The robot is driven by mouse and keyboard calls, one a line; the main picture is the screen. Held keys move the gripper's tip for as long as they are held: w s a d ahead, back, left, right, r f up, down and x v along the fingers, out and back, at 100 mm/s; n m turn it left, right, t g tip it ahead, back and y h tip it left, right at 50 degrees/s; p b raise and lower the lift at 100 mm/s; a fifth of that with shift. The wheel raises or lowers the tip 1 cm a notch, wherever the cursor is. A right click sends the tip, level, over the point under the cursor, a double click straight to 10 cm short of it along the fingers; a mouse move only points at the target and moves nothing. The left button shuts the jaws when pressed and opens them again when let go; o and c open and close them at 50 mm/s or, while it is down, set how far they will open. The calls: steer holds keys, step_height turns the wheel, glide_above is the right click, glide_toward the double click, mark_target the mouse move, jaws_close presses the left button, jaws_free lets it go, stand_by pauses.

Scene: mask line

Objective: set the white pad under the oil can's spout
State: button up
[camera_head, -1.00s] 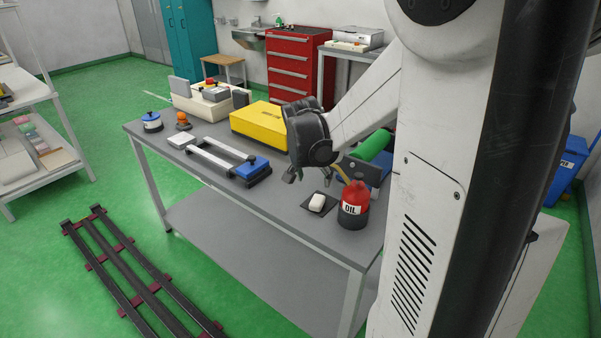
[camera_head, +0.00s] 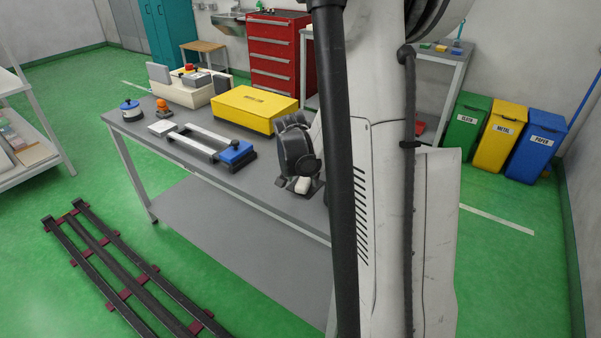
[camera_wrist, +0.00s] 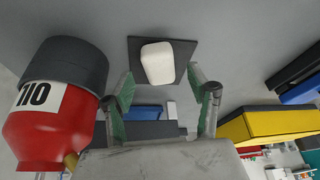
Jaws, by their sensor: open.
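A white rounded pad (camera_wrist: 157,62) lies on a thin dark square plate (camera_wrist: 184,47) on the grey bench. The pad also shows in the head view (camera_head: 303,185), just below my gripper (camera_head: 298,182). In the wrist view my gripper (camera_wrist: 160,80) is open, its two fingers spread toward either side of the pad's near end. I cannot tell whether they touch it. The red oil can (camera_wrist: 40,132) with a dark base stands left of the plate in the wrist view. Only a bit of its yellowish spout (camera_wrist: 70,160) shows there. My arm hides the can in the head view.
On the bench (camera_head: 245,192) stand a yellow case (camera_head: 255,108), a blue-ended rail frame (camera_head: 235,153) and a flat white square (camera_head: 162,128). The oil can stands close beside my left finger in the wrist view. Bare bench lies in front of the pad.

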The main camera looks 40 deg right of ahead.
steer(key=shift+x, duration=1.35)
steer(key=shift+c, duration=0.4)
steer(key=shift+d, duration=0.1)
steer(key=c, duration=1.1)
